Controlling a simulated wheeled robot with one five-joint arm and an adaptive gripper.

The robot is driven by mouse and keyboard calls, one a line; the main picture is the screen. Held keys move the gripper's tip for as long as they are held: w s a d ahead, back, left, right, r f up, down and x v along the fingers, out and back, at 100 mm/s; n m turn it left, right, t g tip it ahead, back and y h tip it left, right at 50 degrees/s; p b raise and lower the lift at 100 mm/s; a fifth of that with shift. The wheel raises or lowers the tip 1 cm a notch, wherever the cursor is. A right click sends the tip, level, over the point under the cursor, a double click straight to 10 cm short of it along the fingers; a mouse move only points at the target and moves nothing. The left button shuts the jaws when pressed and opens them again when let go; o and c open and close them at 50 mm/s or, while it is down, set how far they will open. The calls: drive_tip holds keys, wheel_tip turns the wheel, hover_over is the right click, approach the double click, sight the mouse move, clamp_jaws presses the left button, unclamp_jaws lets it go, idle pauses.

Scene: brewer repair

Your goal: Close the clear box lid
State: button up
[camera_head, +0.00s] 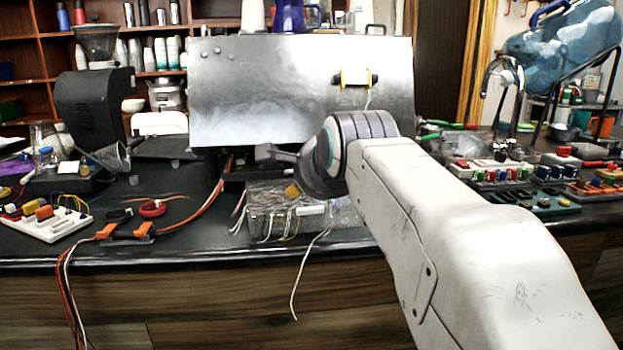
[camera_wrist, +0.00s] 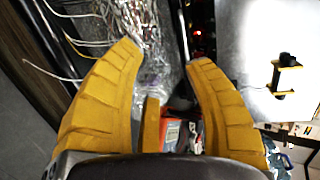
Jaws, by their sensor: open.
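The clear box (camera_head: 270,222) sits at the front of the dark counter, below the metal panel, with white wires hanging from its front. In the wrist view the clear, shiny box (camera_wrist: 160,28) with bundled wires lies beyond my fingertips. I cannot make out its lid or how far it stands open. My gripper (camera_wrist: 165,58) has its two yellow fingers spread apart, with nothing held between them. In the head view my wrist hides most of the gripper; a small yellow part (camera_head: 292,190) shows just above the box.
A large upright metal panel (camera_head: 260,100) with a yellow-and-black handle (camera_head: 357,78) stands behind the box. A white breadboard (camera_head: 45,222) and orange connectors (camera_head: 125,231) lie left. Coloured terminal blocks (camera_head: 505,175) crowd the right. Loose wires hang over the counter's front edge.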

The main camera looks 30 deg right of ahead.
drive_tip(key=v, duration=1.2)
idle(0.4)
